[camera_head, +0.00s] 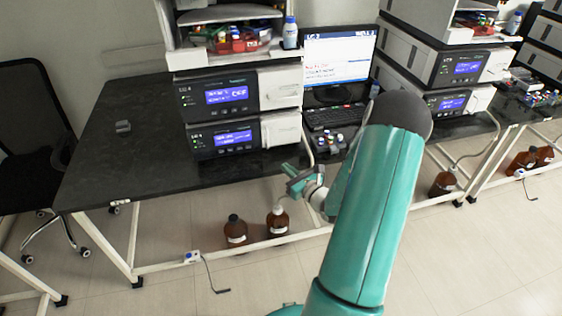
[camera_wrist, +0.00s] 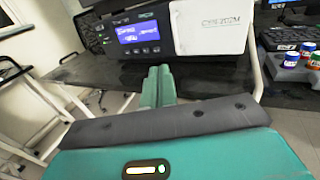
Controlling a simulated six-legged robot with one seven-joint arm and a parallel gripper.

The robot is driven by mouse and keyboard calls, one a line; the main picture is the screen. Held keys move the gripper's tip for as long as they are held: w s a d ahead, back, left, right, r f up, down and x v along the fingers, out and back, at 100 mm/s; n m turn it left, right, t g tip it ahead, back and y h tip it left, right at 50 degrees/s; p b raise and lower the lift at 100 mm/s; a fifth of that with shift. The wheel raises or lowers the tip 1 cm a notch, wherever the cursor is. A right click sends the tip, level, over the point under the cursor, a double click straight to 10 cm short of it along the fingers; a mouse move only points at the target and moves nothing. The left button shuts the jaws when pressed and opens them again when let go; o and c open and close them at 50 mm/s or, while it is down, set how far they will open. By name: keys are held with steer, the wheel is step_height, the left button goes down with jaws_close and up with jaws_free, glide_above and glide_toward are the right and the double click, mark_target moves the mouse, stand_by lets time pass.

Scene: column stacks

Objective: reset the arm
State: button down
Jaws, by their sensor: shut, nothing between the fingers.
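My gripper (camera_head: 296,182) is at the end of my teal arm in the head view, in front of the black table's front edge. In the wrist view my gripper (camera_wrist: 157,82) shows as two teal fingers side by side, closed against each other. Nothing is between them. Its tips point toward the lower instrument (camera_wrist: 150,38) with a blue screen and a white front panel, and appear apart from it. My arm hides part of the bench in the head view.
A black table (camera_head: 110,150) holds stacked instruments (camera_head: 232,138), a monitor (camera_head: 338,55) and a keyboard (camera_head: 335,117). Small vials (camera_wrist: 291,58) stand near the keyboard. Brown bottles (camera_head: 236,231) stand on the floor below. A black chair (camera_head: 30,120) is at the left. The table's left part is mostly clear.

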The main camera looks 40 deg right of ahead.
steer(key=shift+s, duration=0.2)
steer(key=shift+a+r, duration=0.1)
steer(key=shift+a, duration=0.05)
steer(key=w+a+r+n+g+y, duration=0.1)
steer(key=a+r+n+g+y, duration=0.1)
steer(key=a+r+n+y, duration=0.4)
steer(key=w+a+r+n+g+y, duration=0.1)
steer(key=a+n+g, duration=0.15)
steer(key=a, duration=0.55)
steer(key=a+r+n+g+y, duration=0.1)
steer(key=a+r+n+y, duration=0.3)
steer(key=a+n, duration=0.25)
steer(key=s+a+r+n+g, duration=0.2)
steer(key=s+a+n+g, duration=0.15)
steer(key=a, duration=0.25)
steer(key=s+a+r+n+g, duration=0.2)
steer(key=s+a+n+g, duration=0.1)
steer(key=a+n+g, duration=0.15)
steer(key=s+a+r+n+t+h, duration=0.1)
steer(key=s+a+r+n+h, duration=0.1)
steer(key=s+r+n+h, duration=0.7)
steer(key=s+n, duration=0.3)
steer(key=n, duration=0.1)
steer(key=shift+n+h, duration=0.4)
